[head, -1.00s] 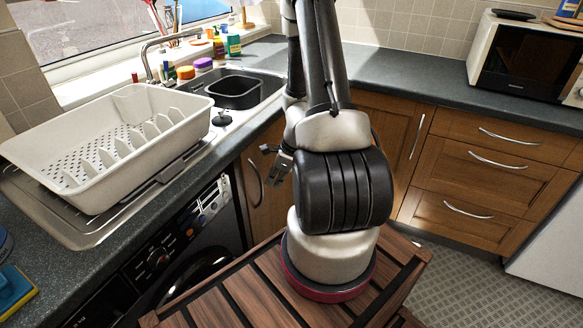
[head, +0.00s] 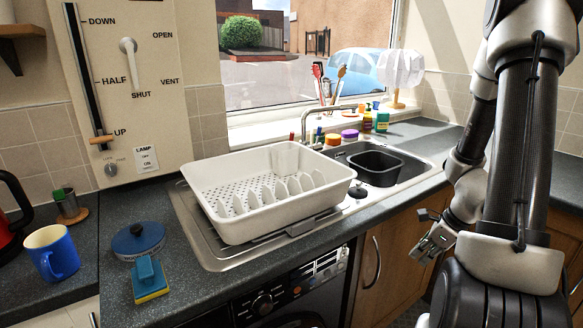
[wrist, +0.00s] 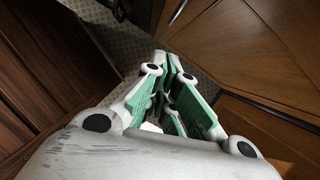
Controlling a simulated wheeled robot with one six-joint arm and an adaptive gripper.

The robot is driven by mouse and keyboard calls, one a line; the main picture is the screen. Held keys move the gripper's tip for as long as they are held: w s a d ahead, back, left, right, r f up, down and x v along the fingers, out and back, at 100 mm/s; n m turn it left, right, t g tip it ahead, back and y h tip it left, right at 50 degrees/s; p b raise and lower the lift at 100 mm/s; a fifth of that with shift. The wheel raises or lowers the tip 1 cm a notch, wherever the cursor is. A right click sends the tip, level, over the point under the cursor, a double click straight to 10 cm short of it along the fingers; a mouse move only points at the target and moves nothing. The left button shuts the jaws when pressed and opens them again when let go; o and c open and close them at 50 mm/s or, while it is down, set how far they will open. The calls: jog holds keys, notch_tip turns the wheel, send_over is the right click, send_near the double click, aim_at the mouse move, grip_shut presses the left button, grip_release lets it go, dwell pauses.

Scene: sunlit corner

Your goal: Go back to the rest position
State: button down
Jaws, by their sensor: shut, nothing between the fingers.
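My gripper (head: 428,243) hangs at the lower right in the head view, in front of the wooden cupboard door (head: 385,268) under the sink and apart from it. My arm is folded, with its links rising at the right edge of the picture. In the wrist view my gripper (wrist: 168,62) shows its green-lined fingers drawn together at the tips. It is shut with nothing held, above the patterned floor (wrist: 105,35).
A white dish rack (head: 270,218) stands on the drainer left of the black sink bowl (head: 375,165). A blue mug (head: 62,258), a round blue-lidded item (head: 138,240) and a blue and yellow sponge (head: 150,280) are on the left worktop. A lever panel (head: 140,80) is behind.

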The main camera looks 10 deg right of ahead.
jog(key=s+a+r+n+h, duration=0.1)
jog(key=s+a+r+n, duration=0.2)
jog(key=r+n, duration=0.6)
jog(key=s+a+r+n, duration=0.3)
jog(key=s+r+n, duration=0.1)
jog(key=r+n, duration=0.5)
jog(key=s+a+r+n+t+h, duration=0.1)
jog(key=s+a+r+n, duration=0.3)
jog(key=r+n, duration=0.5)
jog(key=shift+s+r+n+h, duration=0.2)
jog(key=shift+r+n+h, duration=0.15)
jog(key=shift+r, duration=0.35)
